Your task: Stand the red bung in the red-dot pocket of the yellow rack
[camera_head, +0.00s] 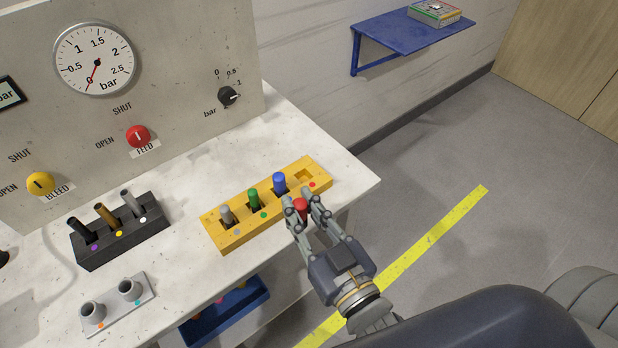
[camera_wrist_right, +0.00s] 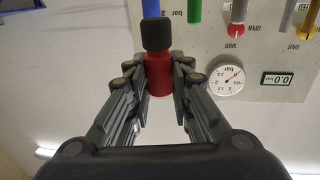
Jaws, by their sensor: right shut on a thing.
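My right gripper (camera_head: 308,208) is shut on the red bung (camera_head: 300,206), just in front of the yellow rack (camera_head: 236,237). In the right wrist view the red bung (camera_wrist_right: 159,76) sits between the fingers of my right gripper (camera_wrist_right: 160,82), with a dark cap-like end. The yellow rack holds a grey bung (camera_head: 227,216), a green bung (camera_head: 253,199) and a blue bung (camera_head: 279,183). Its right-end pocket (camera_head: 304,176), beside a red dot (camera_head: 312,184), is empty. My left gripper does not show in either view.
A black rack (camera_head: 120,245) with several pegs stands to the left. A grey block (camera_head: 118,305) with two sockets lies in front of it. The gauge panel (camera_head: 190,100) rises behind. A blue tray (camera_head: 225,310) is below the table edge. The table's right corner is clear.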

